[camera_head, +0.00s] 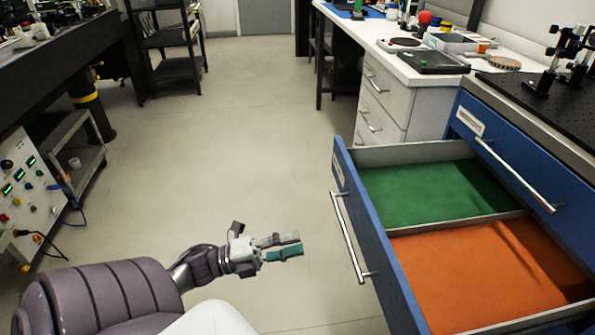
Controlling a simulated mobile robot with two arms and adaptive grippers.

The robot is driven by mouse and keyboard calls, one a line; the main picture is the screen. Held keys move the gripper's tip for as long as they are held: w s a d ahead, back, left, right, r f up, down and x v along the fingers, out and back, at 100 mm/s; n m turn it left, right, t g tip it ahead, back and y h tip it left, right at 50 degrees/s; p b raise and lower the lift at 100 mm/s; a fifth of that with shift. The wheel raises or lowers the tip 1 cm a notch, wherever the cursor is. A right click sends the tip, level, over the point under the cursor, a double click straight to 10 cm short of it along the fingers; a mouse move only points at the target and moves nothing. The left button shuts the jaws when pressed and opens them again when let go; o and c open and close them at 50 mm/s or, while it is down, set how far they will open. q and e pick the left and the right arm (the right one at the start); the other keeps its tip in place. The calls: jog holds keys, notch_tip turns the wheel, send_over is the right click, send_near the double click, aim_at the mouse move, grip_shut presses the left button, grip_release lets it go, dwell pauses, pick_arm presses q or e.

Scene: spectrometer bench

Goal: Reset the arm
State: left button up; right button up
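My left arm (110,290) comes in from the lower left, with its forearm reaching toward the middle. My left gripper (298,245) is over the floor, a little left of the open drawer's handle (348,240) and apart from it. Its two fingers, with teal pads, point right with a narrow gap between them, and nothing shows in the gap. The open blue drawer (372,222) has a green-lined compartment (430,190) and an orange-lined compartment (480,270); both look empty. My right gripper is not in view.
A blue cabinet with a black perforated top (540,110) stands at the right. A white desk (350,25) with several items is behind. A control panel with knobs (25,190) and a dark bench (60,60) are at the left. The middle floor (240,140) is clear.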

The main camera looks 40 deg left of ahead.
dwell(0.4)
pick_arm(q)
notch_tip(320, 180, down, 18)
jog(key=w+n+g+y, duration=0.3)
jog(key=n+y, duration=1)
jog(key=n, duration=0.5)
jog(key=s+d+f+n+g, duration=0.4)
jog(key=s+d+f+g, duration=0.1)
jog(key=s+d+f, duration=0.15)
jog(key=s+d+f+n+g, duration=0.2)
jog(key=s+d+f+g, duration=0.25)
jog(key=s+d, duration=0.3)
jog(key=s+a+f+g+p, duration=0.1)
jog(key=s+f+p, duration=0.2)
jog(key=s+p, duration=0.6)
jog(key=s+a+f+g+p, duration=0.1)
jog(key=s+a+f+p, duration=0.1)
jog(key=s+p, duration=0.7)
jog(key=shift+s+a+f+m+h, duration=0.2)
jog(key=shift+a+f+m+h, duration=0.15)
jog(key=shift+f, duration=0.35)
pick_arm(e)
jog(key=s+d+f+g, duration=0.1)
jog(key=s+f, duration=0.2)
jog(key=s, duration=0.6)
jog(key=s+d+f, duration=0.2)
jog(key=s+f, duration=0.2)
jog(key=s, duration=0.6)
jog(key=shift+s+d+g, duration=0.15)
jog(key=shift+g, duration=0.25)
